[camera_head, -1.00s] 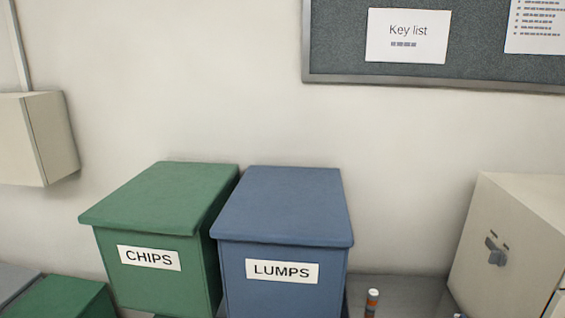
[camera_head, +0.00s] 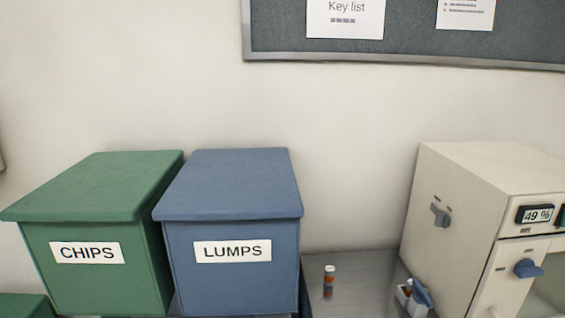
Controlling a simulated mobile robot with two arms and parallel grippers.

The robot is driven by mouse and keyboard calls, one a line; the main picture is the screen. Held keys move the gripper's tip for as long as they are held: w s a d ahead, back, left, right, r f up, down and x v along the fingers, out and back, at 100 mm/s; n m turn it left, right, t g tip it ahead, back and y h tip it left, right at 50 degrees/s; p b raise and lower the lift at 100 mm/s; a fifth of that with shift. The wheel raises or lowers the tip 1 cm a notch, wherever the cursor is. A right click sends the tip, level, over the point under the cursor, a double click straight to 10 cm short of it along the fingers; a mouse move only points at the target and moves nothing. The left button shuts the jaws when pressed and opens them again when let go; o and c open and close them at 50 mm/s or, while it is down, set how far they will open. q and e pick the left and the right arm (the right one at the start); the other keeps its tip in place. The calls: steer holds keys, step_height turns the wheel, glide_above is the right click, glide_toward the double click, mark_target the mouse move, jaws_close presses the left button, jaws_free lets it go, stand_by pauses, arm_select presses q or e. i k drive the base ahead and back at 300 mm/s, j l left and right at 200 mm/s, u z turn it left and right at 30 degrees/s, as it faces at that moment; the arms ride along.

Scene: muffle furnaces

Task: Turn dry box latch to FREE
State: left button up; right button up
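The cream cabinet (camera_head: 466,195) at the right has a display reading 49 % (camera_head: 535,214). I cannot tell for certain that it is the dry box. A blue knob (camera_head: 527,268) sits on its front, with a small label above it too small to read. Neither of my grippers is in view.
A green CHIPS bin (camera_head: 92,255) and a blue LUMPS bin (camera_head: 235,260) stand at the left. A small orange-and-white vial (camera_head: 329,281) stands on the grey bench (camera_head: 352,268). A small white holder (camera_head: 405,299) with a vial and a blue item stands by the cabinet. A notice board (camera_head: 420,45) hangs above.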

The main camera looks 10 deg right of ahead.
mark_target(525, 267)
steer(key=l+z, duration=0.15)
steer(key=z, duration=1.55)
